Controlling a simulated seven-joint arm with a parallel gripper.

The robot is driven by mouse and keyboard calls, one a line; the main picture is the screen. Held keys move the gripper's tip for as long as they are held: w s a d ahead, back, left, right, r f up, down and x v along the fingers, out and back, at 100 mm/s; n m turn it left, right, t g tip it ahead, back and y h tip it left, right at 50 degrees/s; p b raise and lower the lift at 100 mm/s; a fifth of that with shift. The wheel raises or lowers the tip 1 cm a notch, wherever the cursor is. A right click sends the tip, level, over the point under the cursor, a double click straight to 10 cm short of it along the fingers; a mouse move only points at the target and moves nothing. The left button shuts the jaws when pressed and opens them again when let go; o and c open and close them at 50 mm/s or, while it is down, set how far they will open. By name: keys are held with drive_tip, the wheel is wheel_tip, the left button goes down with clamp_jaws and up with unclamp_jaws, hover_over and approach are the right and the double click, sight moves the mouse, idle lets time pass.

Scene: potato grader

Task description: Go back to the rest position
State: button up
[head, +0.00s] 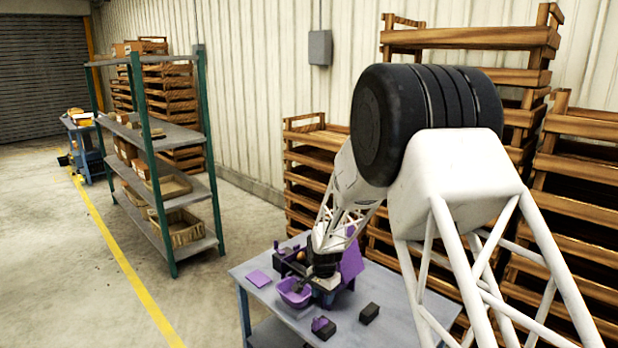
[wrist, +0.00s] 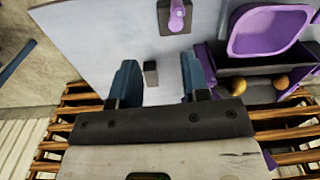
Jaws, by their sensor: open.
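My gripper (wrist: 158,64) is open in the wrist view, its two blue fingers apart with nothing held. A small dark block (wrist: 151,73) shows between the fingers, on the table surface; I cannot tell how far below them it is. In the head view the end of my arm is over the grey-blue table (head: 257,300), beside the purple and black grader (head: 351,262); the fingers themselves cannot be made out there.
A purple bowl (head: 293,293) is close to my arm's end. Two potatoes (wrist: 281,82) lie in the grader. A purple plate (head: 258,278), a black block (head: 369,313) and a purple-topped block (head: 323,327) are on the table. Stacked wooden crates (head: 312,158) stand behind.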

drive_tip(key=s+d+r+n+t, duration=0.15)
drive_tip(key=s+d+r, duration=0.25)
drive_tip(key=s+r, duration=0.7)
drive_tip(key=s+d+r+n, duration=0.2)
drive_tip(key=s+d+r, duration=0.3)
drive_tip(key=s+r, duration=0.5)
drive_tip(key=s+d+r+n, duration=0.1)
drive_tip(key=s+r, duration=0.2)
drive_tip(key=s, duration=0.6)
drive_tip(key=s+d+r+n, duration=0.2)
drive_tip(key=s+r, duration=0.1)
drive_tip(key=s, duration=0.6)
drive_tip(key=s+d+r+n, duration=0.1)
drive_tip(key=s+r, duration=0.2)
drive_tip(key=s, duration=0.5)
drive_tip(key=shift+s+d+r+t, duration=0.15)
drive_tip(key=shift+s+d+t, duration=0.25)
drive_tip(key=shift+t, duration=0.05)
drive_tip(key=shift+w+n, duration=0.1)
drive_tip(key=shift+n, duration=0.15)
